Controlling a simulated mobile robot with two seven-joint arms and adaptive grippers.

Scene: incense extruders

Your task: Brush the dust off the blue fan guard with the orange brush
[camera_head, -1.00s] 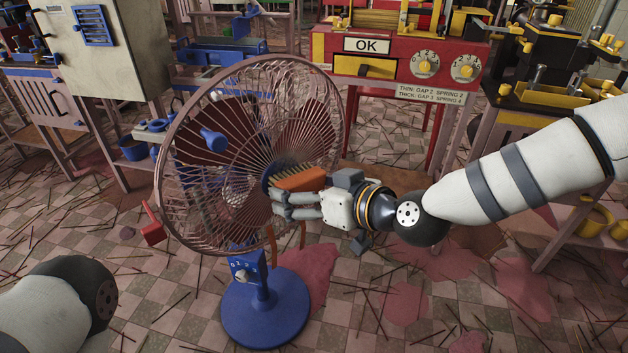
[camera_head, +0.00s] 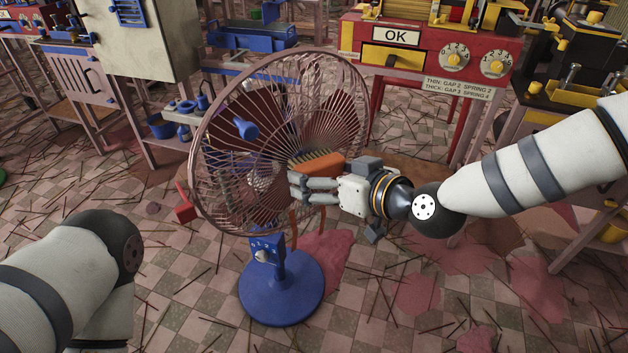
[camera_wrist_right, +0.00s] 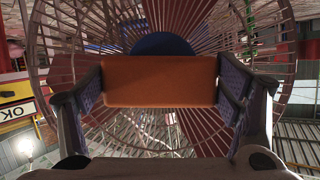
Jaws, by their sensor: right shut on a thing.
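The fan stands on a round blue base (camera_head: 282,290). Its round wire guard (camera_head: 210,190) looks dull pinkish-brown, with a blue hub (camera_wrist_right: 162,44) showing in the right wrist view. My right gripper (camera_head: 303,188) is shut on the orange brush (camera_head: 320,164), at the guard's right-centre. In the right wrist view, the orange back of the brush (camera_wrist_right: 160,82) lies between both fingers and covers part of the guard. The bristles point toward the wires; I cannot tell whether they touch. My left arm shows at the lower left, but its gripper is out of view.
A red machine with an OK sign (camera_head: 396,36) stands behind, to the right. A blue bucket (camera_head: 161,125) and a bench are behind, to the left. Thin sticks and pink patches (camera_head: 325,255) litter the tiled floor around the fan base.

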